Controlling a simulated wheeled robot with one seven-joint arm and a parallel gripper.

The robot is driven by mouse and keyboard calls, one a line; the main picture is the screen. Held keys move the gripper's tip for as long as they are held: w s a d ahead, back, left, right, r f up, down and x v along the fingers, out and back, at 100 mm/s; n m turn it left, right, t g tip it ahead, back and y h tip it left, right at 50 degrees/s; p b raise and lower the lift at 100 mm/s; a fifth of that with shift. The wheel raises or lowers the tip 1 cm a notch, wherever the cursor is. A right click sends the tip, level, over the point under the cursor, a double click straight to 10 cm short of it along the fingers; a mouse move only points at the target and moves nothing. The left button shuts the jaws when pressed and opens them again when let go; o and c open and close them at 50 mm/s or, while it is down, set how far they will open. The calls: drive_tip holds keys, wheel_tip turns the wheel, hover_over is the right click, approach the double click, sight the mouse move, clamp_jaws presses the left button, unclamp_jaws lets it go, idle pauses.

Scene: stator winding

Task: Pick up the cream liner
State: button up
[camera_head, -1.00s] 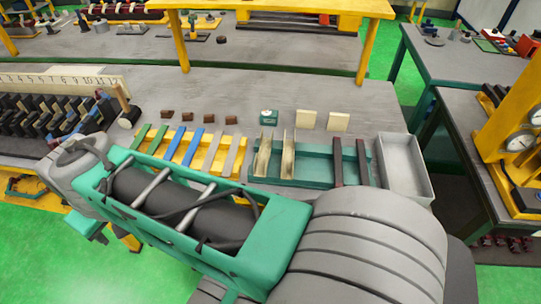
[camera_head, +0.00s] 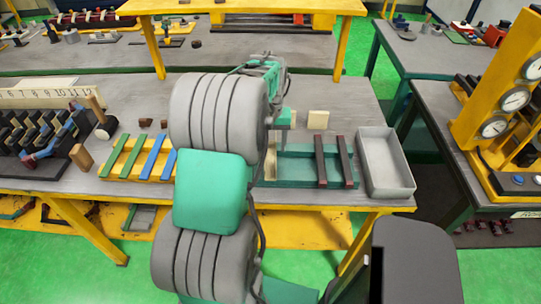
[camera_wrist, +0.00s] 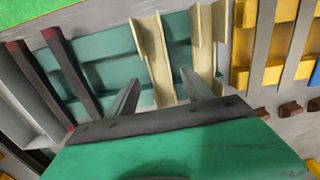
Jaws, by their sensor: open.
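Two cream liners, long folded channel strips, lie side by side in the teal tray (camera_wrist: 102,70) in the wrist view. One cream liner (camera_wrist: 154,57) runs up between my fingertips; the other cream liner (camera_wrist: 203,42) lies just right of it, beyond my right fingertip. My gripper (camera_wrist: 160,80) is open and empty, its two fingers apart on either side of the first liner. I cannot tell how high the fingertips are above the tray. In the head view my arm covers most of the liners and hides my fingertips; the teal tray (camera_head: 290,180) shows partly.
Two dark strips (camera_head: 327,162) lie across the tray, with a grey bin (camera_head: 387,160) to their right. Yellow racks with green and blue strips (camera_head: 140,155) are on the left. A cream block (camera_head: 318,119) stands behind the tray. Brown blocks (camera_wrist: 291,108) also lie nearby.

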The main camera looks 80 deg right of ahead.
sight(271, 158)
wheel_tip(271, 158, down, 4)
drive_tip(key=shift+d+r+p, duration=0.1)
drive_tip(key=shift+d+p, duration=0.05)
drive_tip(key=shift+p, duration=0.2)
drive_tip(key=shift+c, duration=0.6)
drive_tip(key=c, duration=0.9)
drive_tip(key=shift+c, duration=0.2)
drive_tip(key=shift+r, duration=0.15)
